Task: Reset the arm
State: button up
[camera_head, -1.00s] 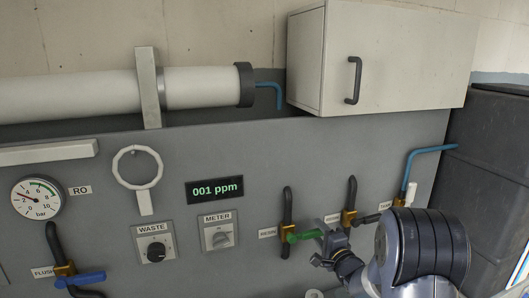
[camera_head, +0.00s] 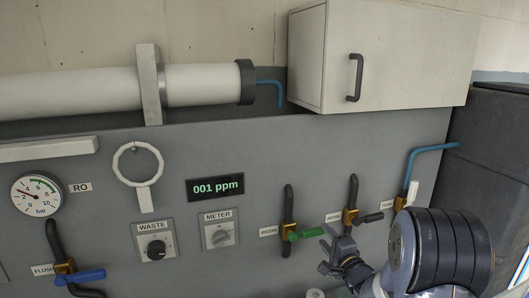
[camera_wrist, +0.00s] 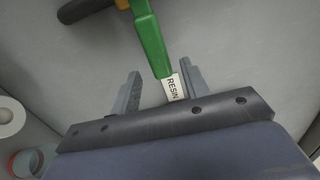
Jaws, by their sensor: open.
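My arm reaches in from the lower right in the head view. My gripper (camera_head: 327,250) is open and empty, in front of the panel just right of the green valve handle (camera_head: 306,235). In the wrist view the green handle (camera_wrist: 150,40) points down toward the gap between my open fingers (camera_wrist: 163,88). A white RESIN label (camera_wrist: 174,87) shows between the fingers there. No contact between fingers and handle is visible.
The grey panel (camera_head: 110,225) carries a blue-handled flush valve (camera_head: 85,276), a black-handled valve (camera_head: 370,217), WASTE (camera_head: 156,248) and METER (camera_head: 221,236) knobs, and a 001 ppm display (camera_head: 215,187). A cabinet (camera_head: 420,50) hangs above. A dark box (camera_head: 490,150) stands at right.

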aim_at(321, 229)
jog(key=b+v, duration=0.2)
jog(key=v, duration=0.5)
jog(key=p+x, duration=0.3)
jog(key=x, duration=0.8)
jog(key=shift+a+r+p, duration=0.1)
jog(key=shift+p, duration=0.25)
jog(key=shift+s+r+n, duration=0.1)
jog(key=shift+r+n, duration=0.3)
jog(key=shift+n, duration=0.3)
jog(key=shift+s, duration=0.15)
